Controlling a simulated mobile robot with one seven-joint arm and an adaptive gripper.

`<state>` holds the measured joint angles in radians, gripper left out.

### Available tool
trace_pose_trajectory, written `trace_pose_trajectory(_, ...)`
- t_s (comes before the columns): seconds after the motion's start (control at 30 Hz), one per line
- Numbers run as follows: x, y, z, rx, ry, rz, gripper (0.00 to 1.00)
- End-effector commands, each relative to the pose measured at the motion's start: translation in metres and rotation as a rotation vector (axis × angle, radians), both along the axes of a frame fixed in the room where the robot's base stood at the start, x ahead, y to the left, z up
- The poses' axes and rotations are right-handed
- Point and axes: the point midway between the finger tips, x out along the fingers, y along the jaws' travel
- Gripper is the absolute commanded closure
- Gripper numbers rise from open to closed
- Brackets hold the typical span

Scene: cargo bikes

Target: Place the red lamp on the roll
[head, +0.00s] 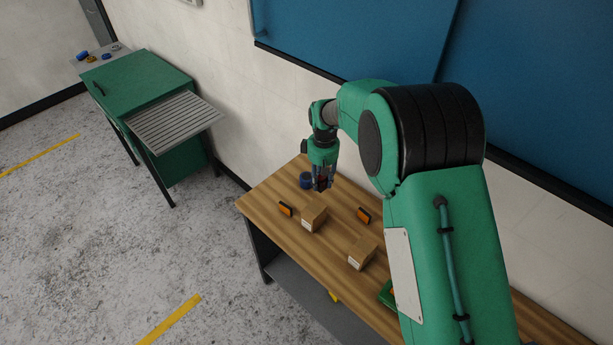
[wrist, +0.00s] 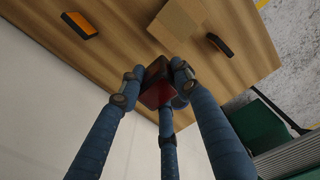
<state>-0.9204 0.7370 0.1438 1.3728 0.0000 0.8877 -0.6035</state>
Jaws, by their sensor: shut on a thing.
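My gripper (head: 322,186) is shut on the red lamp (wrist: 157,90), a small dark red and black block held between the fingers. In the head view the fingers mostly hide it. The gripper is over the far left end of the wooden workbench (head: 268,207). A dark blue round thing (head: 306,180), which looks like the roll, stands on the bench just left of the gripper. I cannot tell how high the lamp is above the bench.
Cardboard boxes (head: 313,217) (head: 362,253) and orange-and-black pieces (head: 285,209) (head: 364,215) lie on the bench near the gripper. A green thing (head: 386,294) is partly behind my arm. A wall backs the bench. A green cabinet (head: 135,85) stands at the left.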

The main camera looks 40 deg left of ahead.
Motion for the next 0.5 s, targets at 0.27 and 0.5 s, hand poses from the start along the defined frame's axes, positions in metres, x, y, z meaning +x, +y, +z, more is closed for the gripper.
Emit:
trace_pose_trajectory(0.27, 0.005, 0.026, -0.004, 0.0, 0.0, 0.013, 0.94)
trace_pose_trajectory(0.5, 0.008, 0.049, -0.008, 0.0, 0.0, 0.024, 0.94)
